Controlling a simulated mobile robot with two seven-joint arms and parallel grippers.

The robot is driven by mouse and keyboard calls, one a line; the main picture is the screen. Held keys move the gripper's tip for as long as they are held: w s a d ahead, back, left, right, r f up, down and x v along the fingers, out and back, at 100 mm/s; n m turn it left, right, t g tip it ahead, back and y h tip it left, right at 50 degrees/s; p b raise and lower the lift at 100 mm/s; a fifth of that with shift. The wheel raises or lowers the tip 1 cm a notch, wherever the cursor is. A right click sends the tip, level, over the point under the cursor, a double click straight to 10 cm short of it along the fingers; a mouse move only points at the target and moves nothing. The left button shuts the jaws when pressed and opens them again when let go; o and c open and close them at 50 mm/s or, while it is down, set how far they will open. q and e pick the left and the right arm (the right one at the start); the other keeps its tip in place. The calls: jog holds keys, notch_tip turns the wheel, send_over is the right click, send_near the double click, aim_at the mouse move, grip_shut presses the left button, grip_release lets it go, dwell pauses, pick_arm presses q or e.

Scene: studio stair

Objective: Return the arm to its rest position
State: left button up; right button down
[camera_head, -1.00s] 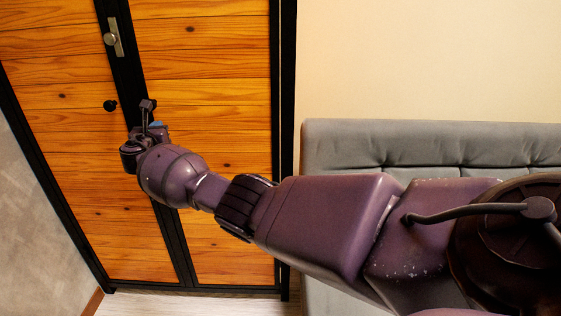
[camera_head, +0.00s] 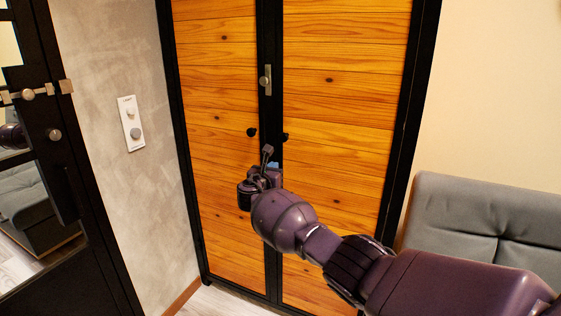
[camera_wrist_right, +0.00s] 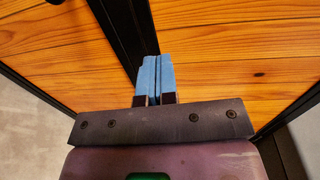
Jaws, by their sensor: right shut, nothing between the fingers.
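My right arm comes in from the lower right in the head view, and its gripper (camera_head: 273,166) is in front of the wooden double-door cabinet (camera_head: 338,105), below its knobs. In the right wrist view the blue fingers (camera_wrist_right: 154,78) of my right gripper are together with nothing between them, pointing at the dark middle frame between the door panels. Whether the fingertips touch the cabinet cannot be told. Both cabinet doors look closed. My left gripper is not in view.
A grey cushioned sofa (camera_head: 485,225) is at the right, beside the cabinet. A grey wall with a white switch plate (camera_head: 131,123) is at the left, next to a black-framed glass door (camera_head: 62,165). Pale floor (camera_head: 225,302) shows below.

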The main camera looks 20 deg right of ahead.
jog(key=s+a+r+m+t+y+p, duration=0.1)
jog(key=a+r+m+t+y, duration=0.2)
jog(key=a, duration=0.4)
jog(key=s+a+r+m+y, duration=0.1)
jog(key=a+m+y, duration=0.3)
jog(key=a+m, duration=0.15)
jog(key=s+a+f+m+y+p, duration=0.2)
jog(key=s+a+f+m+y, duration=0.35)
jog(key=s, duration=0.35)
pick_arm(q)
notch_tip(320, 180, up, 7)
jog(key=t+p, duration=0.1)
jog(key=p, duration=0.3)
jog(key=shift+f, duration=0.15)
pick_arm(e)
jog(key=s+d+f+m+g, duration=0.1)
jog(key=s+d+f+m, duration=0.3)
jog(key=s, duration=1.2)
jog(key=s+d+f+m+g, duration=0.2)
jog(key=s+f, duration=0.6)
jog(key=s, duration=0.9)
jog(key=s+d+f+m+g, duration=0.2)
jog(key=s+d+f+m, duration=0.4)
jog(key=s, duration=1.1)
jog(key=shift+s+f, duration=0.2)
jog(key=shift+f, duration=0.1)
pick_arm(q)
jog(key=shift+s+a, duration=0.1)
pick_arm(e)
jog(key=shift+d, duration=0.1)
